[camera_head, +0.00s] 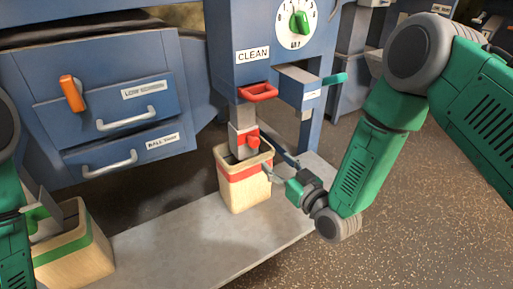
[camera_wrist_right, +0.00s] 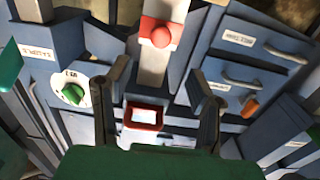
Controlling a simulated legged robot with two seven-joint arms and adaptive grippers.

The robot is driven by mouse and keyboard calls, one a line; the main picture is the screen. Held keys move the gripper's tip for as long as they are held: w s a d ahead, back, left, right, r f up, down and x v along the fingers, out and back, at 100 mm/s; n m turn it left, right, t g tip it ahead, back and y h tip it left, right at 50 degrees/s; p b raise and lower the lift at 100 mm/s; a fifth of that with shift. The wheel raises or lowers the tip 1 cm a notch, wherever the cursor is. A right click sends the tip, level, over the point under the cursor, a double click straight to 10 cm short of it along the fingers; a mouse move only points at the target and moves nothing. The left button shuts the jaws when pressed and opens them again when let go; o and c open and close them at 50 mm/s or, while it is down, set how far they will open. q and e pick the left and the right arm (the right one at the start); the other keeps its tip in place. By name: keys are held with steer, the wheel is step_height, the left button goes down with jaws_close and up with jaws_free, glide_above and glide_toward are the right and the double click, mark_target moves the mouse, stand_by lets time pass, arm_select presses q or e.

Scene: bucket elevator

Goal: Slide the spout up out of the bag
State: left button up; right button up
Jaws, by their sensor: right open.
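The spout (camera_head: 241,118) is a grey square tube with a red knob (camera_head: 252,138), hanging below the CLEAN cabinet. Its lower end is inside the mouth of a tan bag with a red stripe (camera_head: 245,190), so that end is hidden. My right gripper (camera_head: 268,160) is open beside the bag's upper right edge, with its fingers toward the spout and knob. In the wrist view, the spout (camera_wrist_right: 153,66) and knob (camera_wrist_right: 160,33) show beyond and between the spread fingers (camera_wrist_right: 163,72). I cannot tell if a finger touches the bag. My left arm shows at the left edge, its gripper not visible.
A red handle (camera_head: 258,92) juts from the cabinet above the spout. A second bag with a green stripe (camera_head: 75,250) stands at lower left. Both bags are by a grey platform (camera_head: 175,235). Drawers with handles (camera_head: 132,118) are at left. Speckled floor at right is clear.

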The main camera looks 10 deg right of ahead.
mark_target(256, 143)
steer(key=b+x, duration=0.2)
steer(key=x, duration=0.8)
steer(key=shift+w+a+f, duration=0.1)
steer(key=shift+w, duration=0.1)
jaws_close()
